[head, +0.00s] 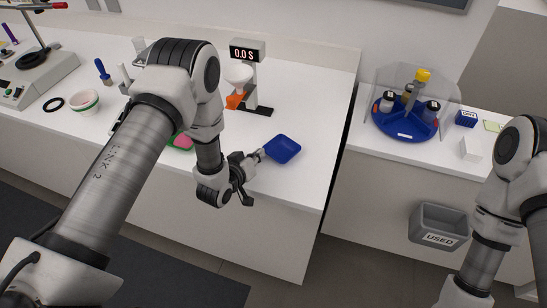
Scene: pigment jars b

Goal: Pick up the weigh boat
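The weigh boat, a shallow blue square dish (282,149), is near the right front part of the long white bench. My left gripper (259,156) comes from the left, low over the bench's front edge. Its grey tip meets the boat's left edge in the picture. I cannot tell whether it grips the rim or only sits beside it, nor whether the boat is lifted. My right arm shows at the right edge, but its gripper is out of view.
A stand with a 0.0 display (246,52) and a white funnel stands behind the boat. A green-rimmed bowl (85,101) is at left. Across a gap, another counter holds a blue jar carousel (404,127) with a clear shield. A grey USED bin (439,226) hangs below.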

